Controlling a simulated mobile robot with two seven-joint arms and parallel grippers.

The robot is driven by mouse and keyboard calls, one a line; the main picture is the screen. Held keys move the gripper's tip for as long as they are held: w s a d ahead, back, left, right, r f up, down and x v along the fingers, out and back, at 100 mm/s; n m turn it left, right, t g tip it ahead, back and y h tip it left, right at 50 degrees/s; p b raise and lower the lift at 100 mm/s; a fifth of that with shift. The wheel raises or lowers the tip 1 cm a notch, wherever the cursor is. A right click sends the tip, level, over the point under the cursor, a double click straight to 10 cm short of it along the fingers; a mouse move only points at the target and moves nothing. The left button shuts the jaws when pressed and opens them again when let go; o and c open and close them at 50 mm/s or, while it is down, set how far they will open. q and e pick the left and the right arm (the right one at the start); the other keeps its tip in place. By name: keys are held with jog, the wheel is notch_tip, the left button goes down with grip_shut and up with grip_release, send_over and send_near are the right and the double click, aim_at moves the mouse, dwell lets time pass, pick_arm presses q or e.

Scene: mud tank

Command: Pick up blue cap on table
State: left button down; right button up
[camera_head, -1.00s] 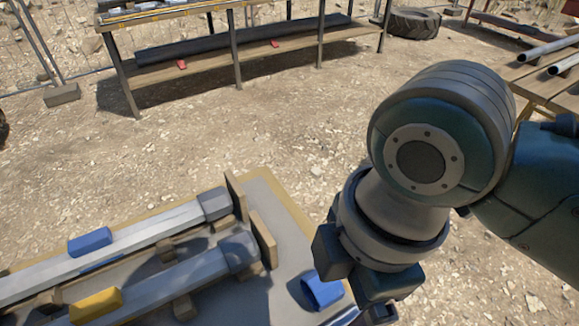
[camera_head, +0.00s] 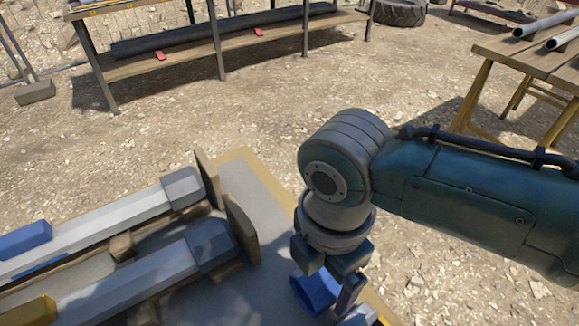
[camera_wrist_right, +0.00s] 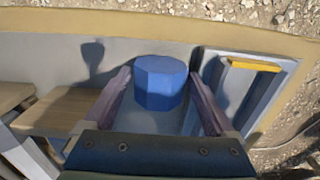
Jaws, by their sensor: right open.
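The blue cap (camera_head: 314,290) stands on the table (camera_head: 232,174) near its right edge in the head view, partly hidden by my right gripper. In the right wrist view the blue cap (camera_wrist_right: 160,82) is a faceted block with its flat top showing, upright on the grey table surface. My right gripper (camera_head: 325,288) is low over the table at the cap. In the right wrist view its two fingers (camera_wrist_right: 160,92) are apart, one on each side of the cap, with gaps visible between fingers and cap. My left gripper is not in view.
Two long grey bars (camera_head: 120,215) lie on wooden supports left of the cap, with a blue block (camera_head: 25,238) and a yellow block (camera_head: 28,311) on them. A wooden upright (camera_head: 242,228) stands between bars and cap. A grey tray (camera_wrist_right: 245,85) is right of the cap.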

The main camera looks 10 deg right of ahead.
jog(key=shift+f, duration=0.7)
jog(key=c, duration=1.1)
jog(key=shift+r, duration=0.15)
